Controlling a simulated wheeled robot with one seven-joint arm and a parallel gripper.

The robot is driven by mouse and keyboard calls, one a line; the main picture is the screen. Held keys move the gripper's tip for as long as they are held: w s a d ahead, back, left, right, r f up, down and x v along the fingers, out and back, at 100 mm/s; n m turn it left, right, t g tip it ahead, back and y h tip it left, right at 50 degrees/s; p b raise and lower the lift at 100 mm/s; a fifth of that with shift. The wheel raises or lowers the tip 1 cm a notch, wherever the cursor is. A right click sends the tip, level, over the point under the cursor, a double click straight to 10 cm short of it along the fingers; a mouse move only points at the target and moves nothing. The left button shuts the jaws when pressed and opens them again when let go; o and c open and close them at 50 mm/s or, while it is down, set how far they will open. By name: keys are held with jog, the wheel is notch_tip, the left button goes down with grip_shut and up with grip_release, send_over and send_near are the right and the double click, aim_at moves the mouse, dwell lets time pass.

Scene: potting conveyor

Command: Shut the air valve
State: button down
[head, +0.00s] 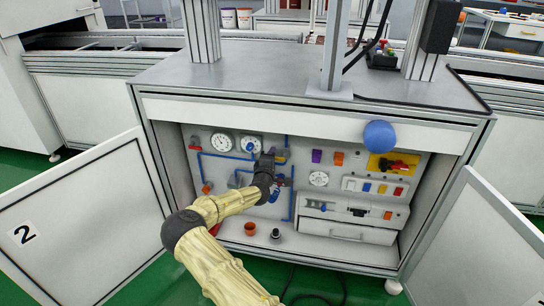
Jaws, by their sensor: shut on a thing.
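The open cabinet holds a grey back panel with blue air pipes (216,155) and round white gauges (222,142). My dark gripper (271,155) reaches into the cabinet and is shut at a fitting among the pipes, right of the second gauge (250,144). I take this fitting to be the air valve (282,157); a yellow and dark part of it shows beside the fingers. My gripper and wrist hide most of it, so I cannot tell the angle of its handle.
Open doors stand left (75,220) and right (490,240) of the cabinet. A red-handled switch on a yellow plate (380,163) and a drawer unit (347,222) fill the right side. An orange cup (250,228) and a small dark object (276,235) stand on the cabinet floor.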

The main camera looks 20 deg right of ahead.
jog(key=shift+a+f, duration=0.1)
jog(key=shift+f, duration=0.05)
jog(key=c, duration=1.4)
grip_release()
jog(key=shift+c, duration=0.2)
jog(key=shift+s, duration=0.1)
jog(key=p+v, duration=0.5)
jog(key=v, duration=1.2)
jog(key=shift+a, duration=0.15)
